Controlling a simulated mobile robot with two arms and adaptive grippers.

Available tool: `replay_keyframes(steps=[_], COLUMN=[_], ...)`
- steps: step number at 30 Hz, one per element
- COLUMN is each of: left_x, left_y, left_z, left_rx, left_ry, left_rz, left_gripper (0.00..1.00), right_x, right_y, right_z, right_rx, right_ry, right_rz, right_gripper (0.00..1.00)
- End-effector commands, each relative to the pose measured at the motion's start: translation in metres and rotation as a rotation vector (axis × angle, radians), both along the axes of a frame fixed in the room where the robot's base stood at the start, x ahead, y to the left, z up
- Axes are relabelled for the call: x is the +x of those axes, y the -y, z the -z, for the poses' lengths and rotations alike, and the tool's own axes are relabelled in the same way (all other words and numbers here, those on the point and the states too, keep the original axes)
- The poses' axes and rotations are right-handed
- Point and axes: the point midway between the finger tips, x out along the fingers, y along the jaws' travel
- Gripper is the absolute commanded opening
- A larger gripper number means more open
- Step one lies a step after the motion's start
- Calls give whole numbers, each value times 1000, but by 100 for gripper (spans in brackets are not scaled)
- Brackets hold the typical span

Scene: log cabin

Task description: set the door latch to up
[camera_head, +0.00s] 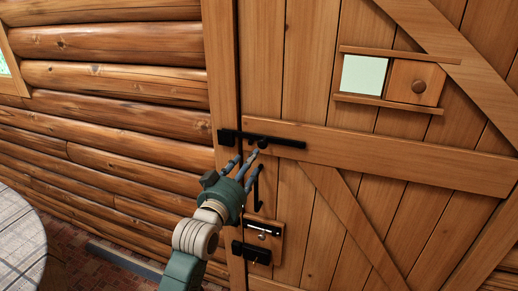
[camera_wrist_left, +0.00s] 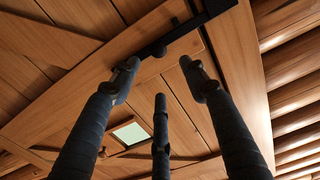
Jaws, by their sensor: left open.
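The black door latch (camera_head: 288,142) is a flat bar near the left edge of the wooden door (camera_head: 315,80). It lies about level, and its left end meets a black bracket (camera_head: 226,137) on the door frame. A dark round knob (camera_head: 262,143) sits on the bar. My left gripper (camera_head: 246,159) is open and empty just below the bar, fingers pointing up at it. My right gripper is out of view.
Below the latch are a black pull handle (camera_head: 257,190) and a wooden lock plate (camera_head: 263,230). A small window with a sliding wooden panel (camera_head: 415,83) is higher on the door. Log walls (camera_head: 110,85) and a round table (camera_head: 18,240) are at left.

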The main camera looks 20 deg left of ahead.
Motion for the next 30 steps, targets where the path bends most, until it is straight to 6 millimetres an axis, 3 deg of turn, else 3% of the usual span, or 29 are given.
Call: replay_keyframes(steps=[15, 21, 29, 30], left_x=[88, 101, 102, 102], left_y=[3, 4, 4, 4], left_z=[-1, 0, 1, 1], left_rx=[0, 0, 0, 0], left_ry=[-2, -2, -2, -2], left_rz=[0, 0, 0, 0], left_gripper=[44, 44, 44, 41], right_x=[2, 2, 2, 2], right_y=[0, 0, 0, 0], right_z=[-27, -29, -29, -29], right_rx=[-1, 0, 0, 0], right_ry=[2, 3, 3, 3], right_rz=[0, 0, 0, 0], right_gripper=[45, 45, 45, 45])
